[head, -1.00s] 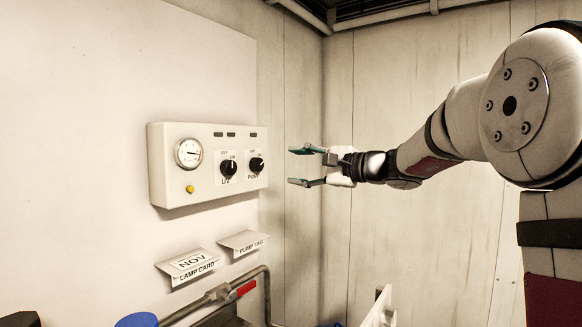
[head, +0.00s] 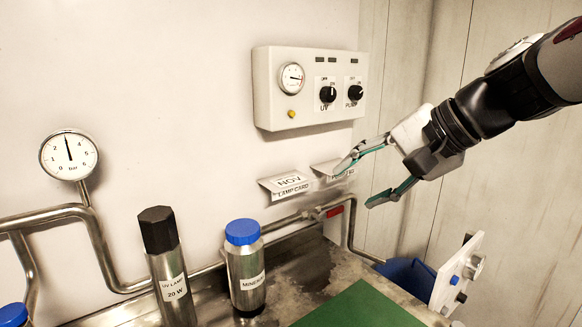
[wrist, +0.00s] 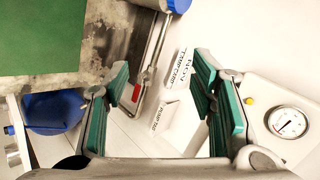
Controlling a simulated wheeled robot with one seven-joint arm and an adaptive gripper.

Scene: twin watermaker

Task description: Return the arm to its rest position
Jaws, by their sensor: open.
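My gripper (head: 362,178) is open and empty in the head view, with green-lined fingers pointing left and down. It is in front of the wall, to the right of and below the control box (head: 262,95), which has two black knobs and a small gauge. One fingertip overlaps the pump tag card (head: 325,168) in the picture; I cannot tell the gap. In the wrist view, both green finger pads (wrist: 99,122) stand wide apart with nothing between them but the cards and wall behind. My arm enters from the upper right.
On the metal bench stand a UV lamp cylinder (head: 165,270) and a blue-capped mineral bottle (head: 245,270). A green mat (head: 360,308) lies at the front. A blue bin (head: 408,275) and a white panel (head: 458,272) are at the right. A pressure gauge (head: 68,155) and pipes run along the wall.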

